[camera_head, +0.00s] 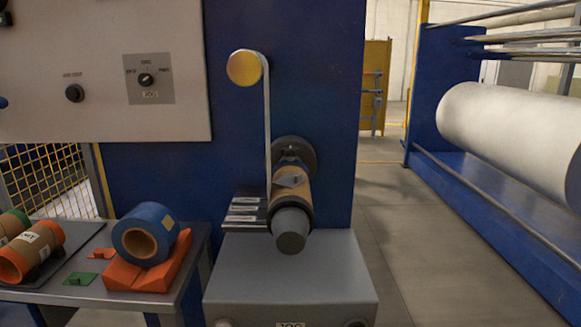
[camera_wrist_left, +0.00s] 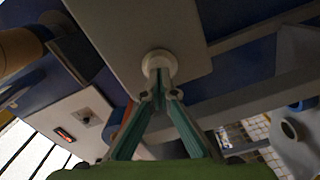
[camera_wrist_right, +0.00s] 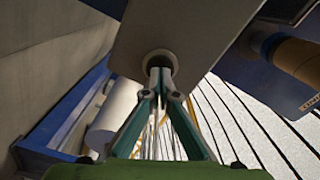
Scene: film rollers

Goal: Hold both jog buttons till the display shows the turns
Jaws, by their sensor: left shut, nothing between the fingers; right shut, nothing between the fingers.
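Both jog buttons are round and pale, on the grey jog box (camera_head: 290,275). In the left wrist view one button (camera_wrist_left: 158,59) is straight ahead of my left gripper (camera_wrist_left: 159,80), which is shut with its tips at the button's face. In the right wrist view the other button (camera_wrist_right: 159,59) is straight ahead of my right gripper (camera_wrist_right: 160,80), also shut with its tips at the face. I cannot tell how far either button is pressed. Neither gripper shows in the head view. A small dark window with a reddish mark (camera_wrist_left: 65,134) may be the display; it is unreadable.
Above the box, a cardboard core (camera_head: 292,184) sits on a spindle, with a strip running up to a yellow roller (camera_head: 244,67). A blue roll (camera_head: 144,233) rests on an orange cradle (camera_head: 150,276) at left. A large white roll (camera_head: 515,135) stands right, beyond clear floor.

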